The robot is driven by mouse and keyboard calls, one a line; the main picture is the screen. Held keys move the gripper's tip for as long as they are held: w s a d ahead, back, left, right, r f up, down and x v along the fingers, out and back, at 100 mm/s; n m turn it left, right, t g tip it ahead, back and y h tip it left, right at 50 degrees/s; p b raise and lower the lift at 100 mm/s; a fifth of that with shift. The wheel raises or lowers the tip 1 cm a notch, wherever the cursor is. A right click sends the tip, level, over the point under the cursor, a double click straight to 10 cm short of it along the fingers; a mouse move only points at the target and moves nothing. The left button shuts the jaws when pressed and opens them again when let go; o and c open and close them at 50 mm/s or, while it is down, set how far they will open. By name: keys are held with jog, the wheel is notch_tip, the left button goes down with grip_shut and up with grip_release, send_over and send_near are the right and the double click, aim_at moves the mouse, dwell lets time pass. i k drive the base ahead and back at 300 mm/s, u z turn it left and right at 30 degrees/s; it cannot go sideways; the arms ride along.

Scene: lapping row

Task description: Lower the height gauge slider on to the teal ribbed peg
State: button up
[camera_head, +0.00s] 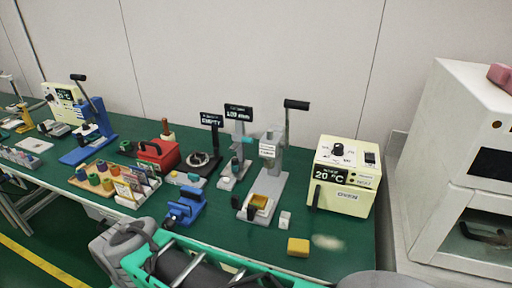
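The height gauge (238,142) stands upright near the middle of the green bench. It has a grey column on a light base and a small dark display on top that reads in mm; the digits are too small to be sure of. My gripper is not identifiable in view.
A grey lever press (272,160) stands right of the gauge, and a black stand with an "EMPTY" display (211,120) stands left. A blue vise (185,207) is in front. A cream oven (343,178) and yellow block (298,247) are right. A teal crate (215,255) is nearest.

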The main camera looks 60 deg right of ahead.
aim_at(238, 139)
jog(key=k, duration=0.3)
jog(key=u, duration=1.25)
jog(key=i, duration=1.65)
jog(key=z, duration=3.95)
jog(key=i, duration=0.5)
jog(key=u, duration=0.05)
